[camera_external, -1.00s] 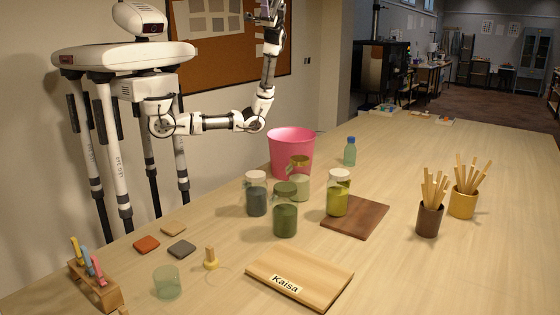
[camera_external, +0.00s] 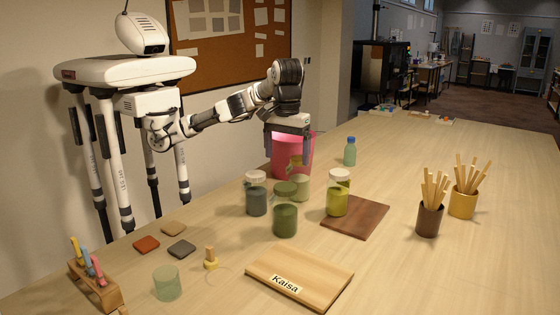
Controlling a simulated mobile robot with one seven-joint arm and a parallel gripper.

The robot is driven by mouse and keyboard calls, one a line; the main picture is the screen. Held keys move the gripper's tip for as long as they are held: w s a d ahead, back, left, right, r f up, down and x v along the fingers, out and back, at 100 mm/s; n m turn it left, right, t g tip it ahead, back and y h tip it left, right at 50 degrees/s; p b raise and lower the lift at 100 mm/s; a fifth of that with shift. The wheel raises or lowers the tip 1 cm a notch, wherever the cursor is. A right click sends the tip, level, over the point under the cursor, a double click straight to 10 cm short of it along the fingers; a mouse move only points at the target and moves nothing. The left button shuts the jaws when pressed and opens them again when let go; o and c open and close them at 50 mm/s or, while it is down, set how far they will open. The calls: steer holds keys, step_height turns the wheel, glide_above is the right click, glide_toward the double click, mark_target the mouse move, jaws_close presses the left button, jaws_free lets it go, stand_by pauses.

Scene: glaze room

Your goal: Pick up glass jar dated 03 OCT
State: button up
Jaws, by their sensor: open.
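Several glass jars stand together on the table, and no date can be read on any of them. One jar with dark blue-grey contents (camera_external: 256,199) has a pale lid. A dark green jar (camera_external: 285,218) with a green lid stands in front. A pale green jar (camera_external: 301,188) stands behind it, partly hidden. A yellow-green jar (camera_external: 337,201) with a pale lid stands on a brown board (camera_external: 362,217). My gripper (camera_external: 288,156) points down, open, above or behind the pale green jar, with the pink bucket behind it. Its exact distance from that jar cannot be told.
A pink bucket (camera_external: 280,160) and a blue-capped bottle (camera_external: 349,153) stand behind the jars. Two cups of sticks (camera_external: 429,222) (camera_external: 463,205) stand right. A board marked Kaisa (camera_external: 310,270), an empty glass (camera_external: 167,285) and small tiles (camera_external: 146,244) lie in front and left.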

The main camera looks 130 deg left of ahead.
mark_target(286, 186)
step_height(286, 186, down, 8)
steer(key=shift+r+p, duration=0.1)
steer(key=shift+p, duration=0.3)
steer(key=shift+d+f+p, duration=0.2)
steer(key=shift+f+p, duration=0.8)
steer(key=shift+f, duration=1.65)
jaws_close()
